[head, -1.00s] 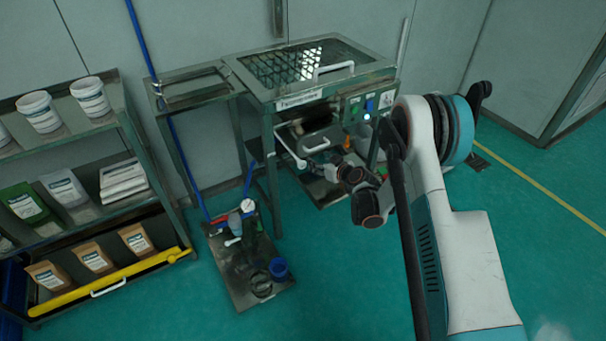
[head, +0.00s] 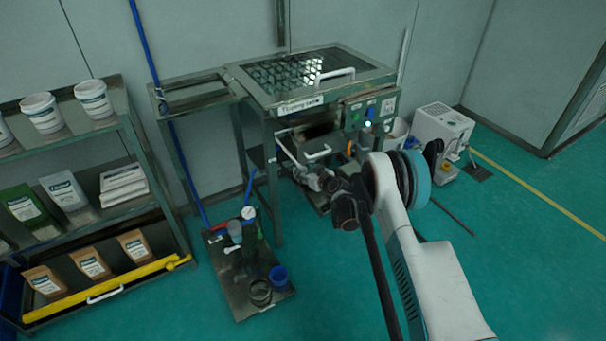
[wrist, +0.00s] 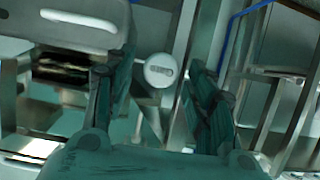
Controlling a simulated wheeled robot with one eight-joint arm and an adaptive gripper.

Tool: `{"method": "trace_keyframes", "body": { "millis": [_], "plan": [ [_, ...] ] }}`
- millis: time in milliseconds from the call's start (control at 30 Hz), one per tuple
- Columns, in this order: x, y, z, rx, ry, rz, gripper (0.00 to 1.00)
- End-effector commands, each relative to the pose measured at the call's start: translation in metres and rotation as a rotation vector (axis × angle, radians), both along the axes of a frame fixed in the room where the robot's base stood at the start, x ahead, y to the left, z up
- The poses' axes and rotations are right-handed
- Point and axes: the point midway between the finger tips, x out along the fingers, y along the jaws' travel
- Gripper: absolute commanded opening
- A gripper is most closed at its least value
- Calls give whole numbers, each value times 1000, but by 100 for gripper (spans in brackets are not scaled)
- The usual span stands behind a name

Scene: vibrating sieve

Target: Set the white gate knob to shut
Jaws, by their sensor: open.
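The white gate knob (wrist: 160,69) shows in the wrist view as a round white face with a slot-like grey mark across it. It sits between the two dark green fingers of my gripper (wrist: 158,82), with visible space on both sides. My gripper is open and holds nothing. In the head view my gripper (head: 312,178) is low at the front of the sieve machine (head: 330,88), below its top deck. I cannot make out the knob clearly there, as my gripper and arm crowd that spot.
A white handle (head: 318,153) is just above my gripper. The control panel (head: 370,112) is at the machine's right. A floor tray (head: 240,300) with a blue cup (head: 278,275) lies front left. A shelf rack (head: 75,142) stands left. A white unit (head: 440,135) is behind my arm.

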Motion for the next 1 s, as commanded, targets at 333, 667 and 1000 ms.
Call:
{"method": "trace_keyframes", "body": {
  "millis": [333, 667, 1000],
  "plan": [
    [19, 13, -9, -1, 1, 1, 50],
    [19, 13, -9, -1, 0, 0, 25],
    [16, 11, -9, 0, 0, 0, 0]
  ]
}}
